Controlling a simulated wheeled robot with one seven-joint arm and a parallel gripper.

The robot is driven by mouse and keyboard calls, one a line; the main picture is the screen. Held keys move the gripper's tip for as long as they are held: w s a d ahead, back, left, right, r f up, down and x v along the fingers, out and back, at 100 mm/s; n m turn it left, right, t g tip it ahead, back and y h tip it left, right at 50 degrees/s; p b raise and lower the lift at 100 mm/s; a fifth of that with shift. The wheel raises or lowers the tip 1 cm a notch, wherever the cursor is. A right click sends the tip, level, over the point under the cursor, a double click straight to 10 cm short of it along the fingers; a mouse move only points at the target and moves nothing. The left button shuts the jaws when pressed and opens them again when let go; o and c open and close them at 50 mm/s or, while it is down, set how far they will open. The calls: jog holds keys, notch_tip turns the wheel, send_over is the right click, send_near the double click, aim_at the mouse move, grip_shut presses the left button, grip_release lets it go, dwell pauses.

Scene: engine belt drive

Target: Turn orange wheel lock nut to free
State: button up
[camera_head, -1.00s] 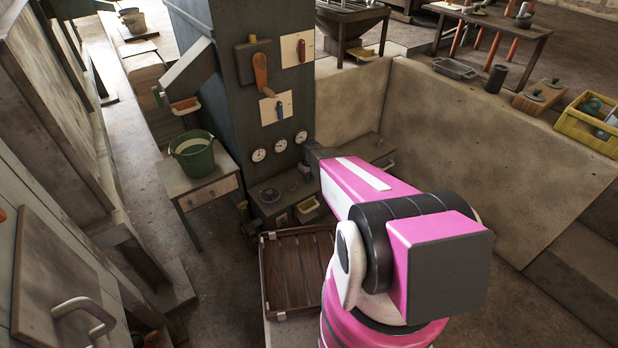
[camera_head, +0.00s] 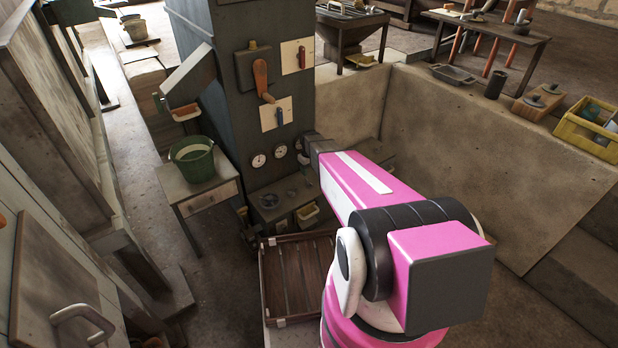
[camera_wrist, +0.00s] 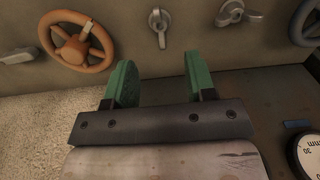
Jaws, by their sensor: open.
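The orange wheel (camera_wrist: 77,42) is at the upper left of the wrist view, on a grey-brown panel. A small pale lever-like piece (camera_wrist: 86,31) shows on its hub and upper spoke. A grey wing-shaped knob (camera_wrist: 158,22) is on the panel to the right of the wheel. I cannot tell which of these pieces is the lock nut. My gripper (camera_wrist: 160,76) has two green fingers set wide apart with nothing between them. It is below and to the right of the wheel, apart from it. The wheel does not show in the head view.
Another grey knob (camera_wrist: 232,14) and a dark blue wheel (camera_wrist: 307,24) are further right on the panel. A white dial (camera_wrist: 309,150) is at the lower right. In the head view, a green bucket (camera_head: 192,160) stands on a small table left of the tall cabinet (camera_head: 232,90).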

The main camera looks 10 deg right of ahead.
notch_tip(320, 180, up, 2)
jog(key=shift+r, duration=0.1)
dwell(0.4)
